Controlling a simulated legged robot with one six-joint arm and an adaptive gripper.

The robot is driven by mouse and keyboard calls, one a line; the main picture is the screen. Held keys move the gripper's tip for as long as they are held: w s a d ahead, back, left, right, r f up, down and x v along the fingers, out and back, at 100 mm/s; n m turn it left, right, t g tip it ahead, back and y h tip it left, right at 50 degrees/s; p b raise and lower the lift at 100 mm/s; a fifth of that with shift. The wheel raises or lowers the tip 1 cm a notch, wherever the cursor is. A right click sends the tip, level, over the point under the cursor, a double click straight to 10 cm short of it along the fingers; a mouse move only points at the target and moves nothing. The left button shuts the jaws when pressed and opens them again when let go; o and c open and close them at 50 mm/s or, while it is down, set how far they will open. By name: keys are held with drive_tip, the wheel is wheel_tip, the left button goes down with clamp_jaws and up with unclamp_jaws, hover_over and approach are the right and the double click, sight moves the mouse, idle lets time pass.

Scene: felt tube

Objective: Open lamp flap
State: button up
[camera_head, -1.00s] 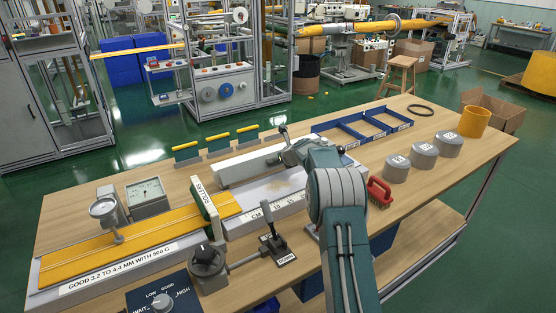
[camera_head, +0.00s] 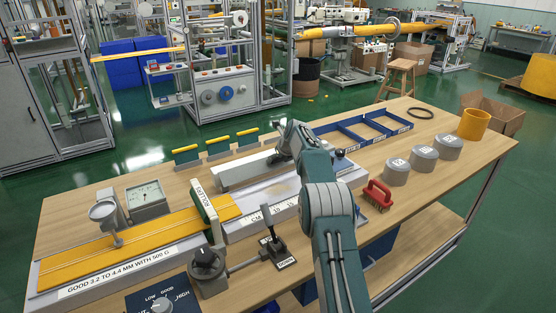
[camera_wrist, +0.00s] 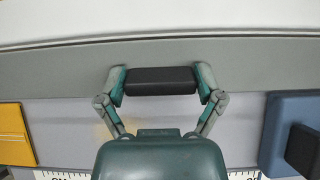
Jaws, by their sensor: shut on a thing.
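The long white lamp housing (camera_head: 238,171) lies along the back of the measuring bench, behind the scale. In the wrist view a black bar handle (camera_wrist: 175,81) sits on a grey strip (camera_wrist: 60,69) below a white surface (camera_wrist: 60,22); I take the strip to be the lamp flap. My gripper (camera_wrist: 160,82) has one teal finger at each end of the bar and is shut on it. How far the flap stands open I cannot tell.
Yellow felt (camera_head: 150,243) lies on the bench left of the upright roller frame (camera_head: 207,210). A lever (camera_head: 272,245) stands in front.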

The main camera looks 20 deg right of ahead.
drive_tip(key=shift+w+r, duration=0.1)
drive_tip(key=shift+r, duration=0.15)
drive_tip(key=o, duration=0.7)
drive_tip(key=shift+o, duration=0.8)
drive_tip(key=shift+f, duration=0.1)
drive_tip(key=v, duration=1.1)
drive_tip(key=shift+s+r, duration=0.25)
drive_tip(key=shift+r, duration=0.05)
